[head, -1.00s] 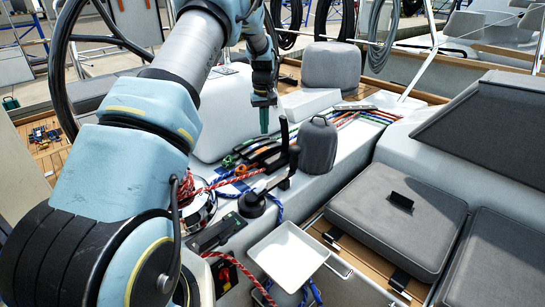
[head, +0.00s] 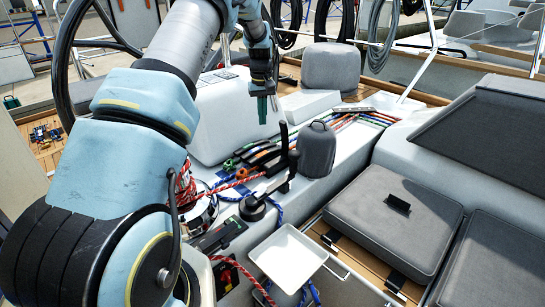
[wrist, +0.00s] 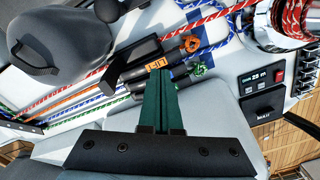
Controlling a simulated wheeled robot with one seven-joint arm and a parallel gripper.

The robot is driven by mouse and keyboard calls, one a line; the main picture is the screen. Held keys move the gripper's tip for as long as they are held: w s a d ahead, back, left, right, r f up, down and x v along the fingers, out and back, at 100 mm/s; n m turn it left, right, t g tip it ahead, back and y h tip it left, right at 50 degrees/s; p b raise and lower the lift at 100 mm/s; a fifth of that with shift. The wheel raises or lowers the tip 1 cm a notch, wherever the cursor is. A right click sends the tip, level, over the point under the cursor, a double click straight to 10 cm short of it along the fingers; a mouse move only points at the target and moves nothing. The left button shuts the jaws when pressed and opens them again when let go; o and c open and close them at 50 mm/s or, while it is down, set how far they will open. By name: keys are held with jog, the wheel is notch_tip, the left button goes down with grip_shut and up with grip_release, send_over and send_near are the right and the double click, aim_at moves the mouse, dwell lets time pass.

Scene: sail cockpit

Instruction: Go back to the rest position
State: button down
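My gripper (head: 263,120) hangs in the air over the cockpit side, in front of the pale cabin moulding and beyond the row of rope clutches (head: 262,155). In the wrist view its two green fingers (wrist: 161,107) lie side by side, shut, with nothing seen between them. The clutches (wrist: 178,72), with orange and green rings, show past the fingertips, and the fingers look clear of them. Nothing hangs from my gripper.
A winch with a black handle (head: 277,187) and red rope stands nearer. A grey covered winch (head: 317,150) is right of the clutches. A white tray (head: 288,258) sits in front, empty. Grey cushions (head: 395,215) lie at right. The air around my gripper looks free.

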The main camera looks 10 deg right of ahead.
jog(key=s+a+r+t, duration=0.1)
jog(key=s+a+r, duration=0.3)
jog(key=s+a, duration=0.55)
jog(key=s+a+r, duration=0.4)
jog(key=s+a, duration=0.5)
jog(key=a, duration=0.1)
jog(key=s+a+m, duration=0.1)
jog(key=s+a, duration=0.3)
jog(key=s, duration=0.6)
jog(key=shift+s+a+f+t, duration=0.15)
jog(key=shift+s+f+t, duration=0.15)
jog(key=shift+s+f, duration=0.1)
jog(key=c, duration=1.6)
grip_release()
